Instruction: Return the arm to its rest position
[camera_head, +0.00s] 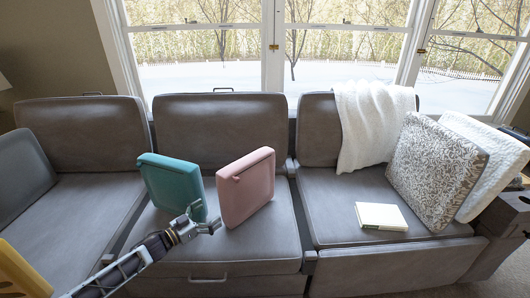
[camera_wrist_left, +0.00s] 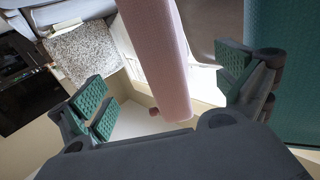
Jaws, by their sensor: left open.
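My left gripper (camera_head: 207,217) is in front of the middle sofa seat in the head view, below the teal cushion (camera_head: 173,186) and to the left of the pink cushion's lower edge. Its arm comes in from the bottom left. In the left wrist view the gripper (camera_wrist_left: 167,92) is open, with its green-padded fingers spread wide. The pink cushion (camera_wrist_left: 160,55) shows in the gap between them, but I see no finger closed on it. The teal cushion (camera_wrist_left: 297,70) is at the right edge there. My right gripper is in neither view.
The grey sofa (camera_head: 250,258) spans the head view. A yellow object (camera_head: 20,270) is at the bottom left. On the right seat are a pale book-like object (camera_head: 381,216), a patterned cushion (camera_head: 436,170) and a white cushion (camera_head: 500,160). A white throw (camera_head: 366,120) hangs over the backrest.

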